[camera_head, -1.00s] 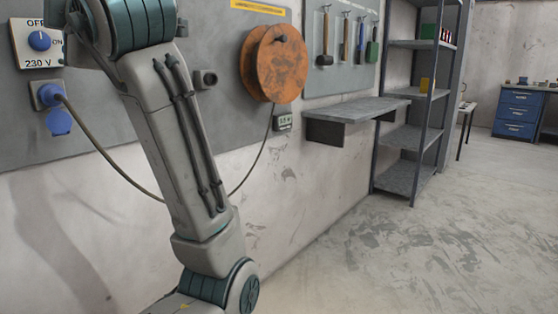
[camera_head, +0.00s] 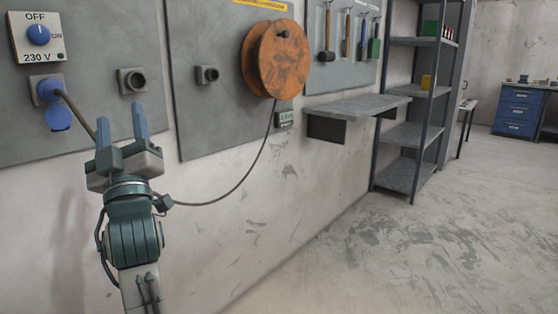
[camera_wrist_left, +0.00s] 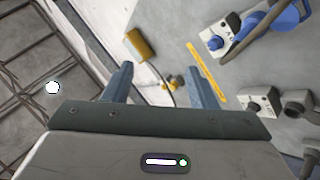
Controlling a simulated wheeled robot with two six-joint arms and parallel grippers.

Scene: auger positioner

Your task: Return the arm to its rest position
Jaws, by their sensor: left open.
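My left gripper (camera_head: 121,120) is at the lower left of the head view, in front of the wall, with its two blue-grey fingers pointing up. The fingers stand apart with nothing between them, and the gripper is open. My left forearm runs down from it to the bottom edge. In the left wrist view the same gripper (camera_wrist_left: 160,82) shows open and empty, with the tilted wall panels beyond it. My right gripper is not in view.
A blue plug and socket (camera_head: 47,90) sit below the blue rotary switch (camera_head: 39,35). A grey cable (camera_head: 235,189) hangs from the orange reel (camera_head: 282,62) and passes behind the gripper. A wall shelf (camera_head: 358,106) and a rack (camera_head: 409,134) stand right. The floor (camera_head: 420,250) is clear.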

